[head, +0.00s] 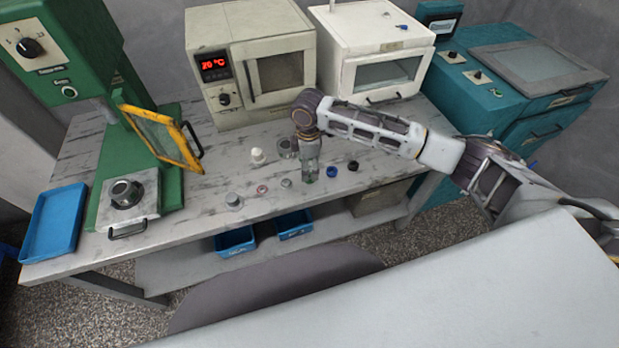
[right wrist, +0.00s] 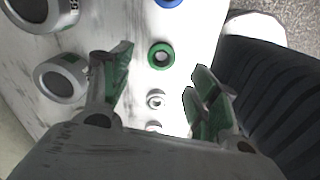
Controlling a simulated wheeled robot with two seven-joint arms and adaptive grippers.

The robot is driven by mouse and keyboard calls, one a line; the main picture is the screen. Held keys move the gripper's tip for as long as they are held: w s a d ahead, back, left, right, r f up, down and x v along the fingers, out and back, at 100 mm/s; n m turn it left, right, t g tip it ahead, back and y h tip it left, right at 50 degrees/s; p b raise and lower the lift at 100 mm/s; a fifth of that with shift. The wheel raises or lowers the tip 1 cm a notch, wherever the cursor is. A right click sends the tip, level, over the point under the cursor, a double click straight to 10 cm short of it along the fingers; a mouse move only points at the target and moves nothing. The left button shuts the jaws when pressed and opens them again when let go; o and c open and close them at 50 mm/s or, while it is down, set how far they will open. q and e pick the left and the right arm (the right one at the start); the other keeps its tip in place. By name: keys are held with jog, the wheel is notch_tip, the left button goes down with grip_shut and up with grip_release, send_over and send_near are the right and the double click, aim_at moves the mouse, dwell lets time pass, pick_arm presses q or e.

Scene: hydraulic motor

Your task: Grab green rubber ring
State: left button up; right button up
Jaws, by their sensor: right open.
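The green rubber ring (right wrist: 161,56) lies flat on the worktop in the right wrist view, its hole clearly visible. It lies between and slightly beyond the green fingertips of my right gripper (right wrist: 160,80), which is open and empty. My left gripper is in neither view.
Small parts stand around on the marbled worktop (head: 205,165): a blue one (head: 332,171), a black one (head: 353,165), a white one (head: 258,155) and a pinkish ring (head: 262,189). A green press (head: 110,160) stands left; ovens (head: 252,60) stand behind.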

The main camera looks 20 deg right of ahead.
aim_at(310, 177)
jog(key=f, duration=0.3)
jog(key=shift+s+d+f, duration=0.1)
jog(key=shift+d+f, duration=0.1)
jog(key=shift+f, duration=0.7)
jog(key=c, duration=0.9)
jog(key=shift+c, duration=0.5)
notch_tip(310, 177, up, 8)
jog(key=shift+r, duration=0.2)
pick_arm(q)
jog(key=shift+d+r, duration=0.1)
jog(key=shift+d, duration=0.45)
pick_arm(e)
jog(key=shift+r, duration=0.75)
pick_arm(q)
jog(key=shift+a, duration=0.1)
